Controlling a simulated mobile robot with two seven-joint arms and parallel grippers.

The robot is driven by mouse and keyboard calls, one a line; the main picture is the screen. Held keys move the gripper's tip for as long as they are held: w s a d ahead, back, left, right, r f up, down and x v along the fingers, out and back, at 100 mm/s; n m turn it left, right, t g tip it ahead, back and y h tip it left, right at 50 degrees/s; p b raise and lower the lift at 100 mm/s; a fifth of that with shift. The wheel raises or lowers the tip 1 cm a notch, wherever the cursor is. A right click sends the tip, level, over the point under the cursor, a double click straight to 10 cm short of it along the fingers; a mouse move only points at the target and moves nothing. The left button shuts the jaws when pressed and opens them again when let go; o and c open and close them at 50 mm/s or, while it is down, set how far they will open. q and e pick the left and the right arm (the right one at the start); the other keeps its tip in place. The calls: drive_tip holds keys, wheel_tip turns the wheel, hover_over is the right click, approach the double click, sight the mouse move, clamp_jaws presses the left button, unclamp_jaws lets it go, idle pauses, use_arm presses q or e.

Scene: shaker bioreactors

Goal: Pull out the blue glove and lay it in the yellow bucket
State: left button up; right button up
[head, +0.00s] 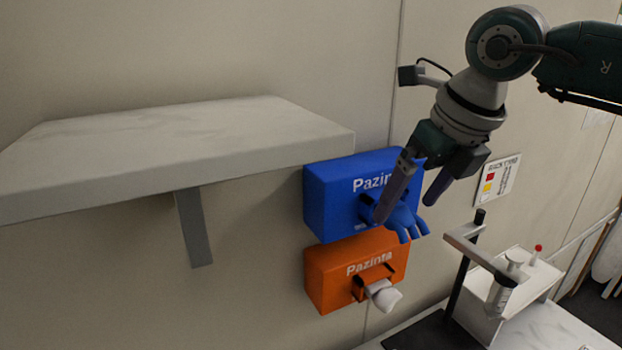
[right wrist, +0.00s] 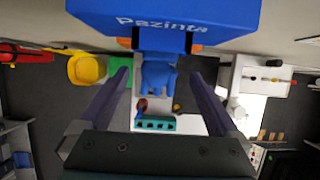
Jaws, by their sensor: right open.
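The blue glove (head: 408,222) hangs out of the front opening of the blue glove box (head: 330,207) on the wall. It also shows in the right wrist view (right wrist: 158,80). My right gripper (head: 405,204) is open in front of the blue box. In the right wrist view its two fingers (right wrist: 160,88) stand on either side of the glove, with gaps between; contact is not visible. A yellow container that looks like the bucket (right wrist: 86,69) shows far below, at the upper left of the right wrist view. My left gripper is not in view.
An orange glove box (head: 330,277) with a white glove (head: 384,295) sits directly below the blue one. A wall shelf (head: 190,145) juts out at the left. A stand with a clamp (head: 468,255) and a white rack (head: 515,275) are at the lower right.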

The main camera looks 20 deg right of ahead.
drive_tip(key=shift+w+f, duration=0.25)
drive_tip(key=shift+f, duration=0.45)
drive_tip(key=c, duration=1)
drive_tip(key=shift+s+r, duration=0.1)
drive_tip(key=shift+s, duration=0.05)
drive_tip(key=shift+s+p, duration=0.35)
drive_tip(key=shift+s, duration=0.05)
drive_tip(key=shift+s, duration=0.35)
drive_tip(key=shift+s, duration=0.3)
